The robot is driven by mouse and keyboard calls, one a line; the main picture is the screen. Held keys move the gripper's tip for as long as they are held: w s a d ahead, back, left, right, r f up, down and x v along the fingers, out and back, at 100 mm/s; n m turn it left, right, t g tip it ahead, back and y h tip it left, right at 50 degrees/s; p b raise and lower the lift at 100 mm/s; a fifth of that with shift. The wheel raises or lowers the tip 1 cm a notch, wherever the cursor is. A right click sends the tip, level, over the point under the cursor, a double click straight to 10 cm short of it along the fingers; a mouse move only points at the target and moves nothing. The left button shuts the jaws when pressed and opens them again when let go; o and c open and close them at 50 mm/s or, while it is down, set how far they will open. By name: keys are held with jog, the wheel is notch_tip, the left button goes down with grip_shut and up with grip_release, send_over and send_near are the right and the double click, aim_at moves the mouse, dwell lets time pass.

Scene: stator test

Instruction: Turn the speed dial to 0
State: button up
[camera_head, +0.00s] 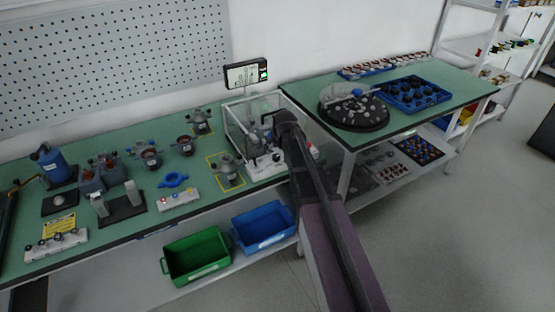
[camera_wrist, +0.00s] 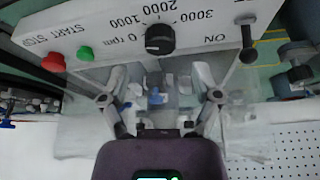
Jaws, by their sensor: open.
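The speed dial (camera_wrist: 160,40) is a black knob on a white control panel (camera_wrist: 105,25), which appears upside down in the wrist view. Labels 0 rpm, 1000, 2000 and 3000 run around it. A small pale mark shows on its lower left face, towards 0 rpm, but I cannot read its exact setting. My gripper (camera_wrist: 160,85) is open and empty, its two fingers spread below the dial in the picture and apart from it. In the head view, my gripper (camera_head: 285,118) is over the clear test enclosure; the white panel (camera_head: 265,164) is at its front.
Left of the dial are a green button (camera_wrist: 85,53) and a red button (camera_wrist: 53,62); right is a black toggle switch (camera_wrist: 247,42) near ON. A motor part (camera_head: 228,166) stands beside the enclosure. A screen (camera_head: 246,74) stands behind. Clear walls surround the enclosure.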

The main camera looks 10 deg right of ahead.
aim_at(276, 155)
jog(key=shift+b+x, duration=1.6)
jog(key=shift+x, duration=0.45)
grip_shut()
